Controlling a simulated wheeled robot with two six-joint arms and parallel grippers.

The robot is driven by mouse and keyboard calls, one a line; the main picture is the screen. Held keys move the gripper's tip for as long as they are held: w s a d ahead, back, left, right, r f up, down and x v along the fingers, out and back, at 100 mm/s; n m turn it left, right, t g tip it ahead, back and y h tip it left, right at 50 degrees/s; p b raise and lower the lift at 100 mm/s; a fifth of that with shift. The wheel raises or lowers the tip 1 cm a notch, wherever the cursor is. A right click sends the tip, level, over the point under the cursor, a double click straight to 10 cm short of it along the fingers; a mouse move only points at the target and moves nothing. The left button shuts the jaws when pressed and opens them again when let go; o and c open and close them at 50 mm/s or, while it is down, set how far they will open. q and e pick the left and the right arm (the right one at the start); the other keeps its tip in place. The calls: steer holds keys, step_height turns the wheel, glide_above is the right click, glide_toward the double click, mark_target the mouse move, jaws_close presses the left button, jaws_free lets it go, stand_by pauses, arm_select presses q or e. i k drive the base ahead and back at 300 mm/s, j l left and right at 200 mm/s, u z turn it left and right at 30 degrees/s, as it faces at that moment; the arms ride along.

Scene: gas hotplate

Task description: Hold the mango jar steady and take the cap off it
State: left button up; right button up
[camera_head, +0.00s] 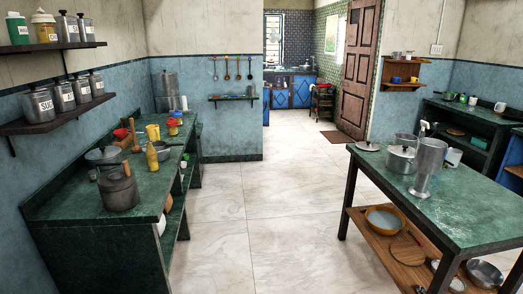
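I cannot tell for sure which container is the mango jar; no label reading mango is legible. A jar with a yellow-orange body (44,30) and pale cap stands on the upper left wall shelf. A green jar with a white cap (17,30) stands beside it. A yellow bottle (152,158) stands upright on the left green counter (140,200), with a yellow mug (153,132) behind it. Neither of my grippers is in view.
Labelled metal canisters (40,104) line the lower shelf. A green table (465,215) at right bears pots and a tall metal vessel (428,165). The pale tiled floor (285,200) between is clear.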

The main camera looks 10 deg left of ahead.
mark_target(172, 131)
steer(key=i+l+u, duration=0.1)
steer(key=i, duration=3.4)
steer(key=i+l+u, duration=0.15)
steer(key=i+u, duration=0.3)
steer(key=i+l+u, duration=0.45)
steer(key=i, duration=0.2)
steer(key=i+l+u, duration=0.7)
steer(key=l+u, duration=0.15)
steer(key=i+l+u, duration=0.2)
steer(key=l+u, duration=0.2)
steer(key=i+l+u, duration=0.1)
steer(key=l+u, duration=0.3)
steer(key=l, duration=0.15)
steer(key=l+u, duration=0.4)
steer(key=l, duration=0.15)
steer(key=l+u, duration=0.4)
steer(key=l, duration=0.15)
